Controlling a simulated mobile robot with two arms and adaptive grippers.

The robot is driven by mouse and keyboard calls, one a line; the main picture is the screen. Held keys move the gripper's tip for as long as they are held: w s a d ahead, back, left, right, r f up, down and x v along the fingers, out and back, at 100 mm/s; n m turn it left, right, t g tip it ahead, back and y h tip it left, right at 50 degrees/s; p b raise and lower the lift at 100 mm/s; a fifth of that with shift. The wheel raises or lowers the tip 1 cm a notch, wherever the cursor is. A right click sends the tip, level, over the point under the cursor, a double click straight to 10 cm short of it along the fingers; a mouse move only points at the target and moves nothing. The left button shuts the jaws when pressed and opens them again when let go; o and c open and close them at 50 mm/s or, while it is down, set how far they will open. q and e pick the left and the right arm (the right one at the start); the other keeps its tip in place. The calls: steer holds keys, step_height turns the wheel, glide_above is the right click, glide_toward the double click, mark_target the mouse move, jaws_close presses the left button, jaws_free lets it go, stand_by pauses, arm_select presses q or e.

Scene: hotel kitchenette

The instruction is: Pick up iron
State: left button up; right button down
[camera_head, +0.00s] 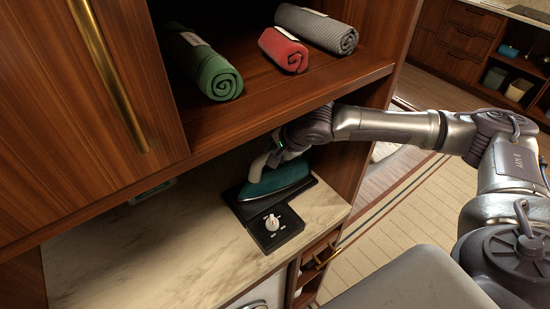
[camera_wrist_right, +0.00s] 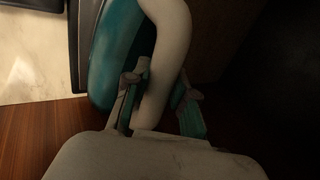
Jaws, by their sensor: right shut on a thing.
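The teal iron (camera_head: 276,180) with a pale handle sits on its black base (camera_head: 262,237), on the marble counter below the shelf. My right gripper (camera_head: 284,155) reaches in from the right under the shelf and is at the iron's handle. In the right wrist view, the fingers of my right gripper (camera_wrist_right: 160,93) are on both sides of the pale handle (camera_wrist_right: 169,70) and shut on it. The teal body of the iron (camera_wrist_right: 112,50) lies just to the left there. Whether the iron touches its base is hard to tell. My left gripper is not in view.
The shelf (camera_head: 290,95) above holds a green rolled towel (camera_head: 208,68), a red one (camera_head: 284,49) and a grey one (camera_head: 318,28). Its front edge runs close over my right arm. A wooden side panel (camera_head: 343,165) stands right of the iron.

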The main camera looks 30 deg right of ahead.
steer(key=shift+r+b, duration=0.5)
steer(key=shift+r, duration=0.75)
steer(key=s+a+b, duration=0.2)
steer(key=a+b, duration=0.3)
steer(key=a, duration=1.3)
steer(key=shift+s, duration=0.2)
steer(key=c, duration=1.7)
jaws_free()
jaws_close()
steer(key=shift+s, duration=0.15)
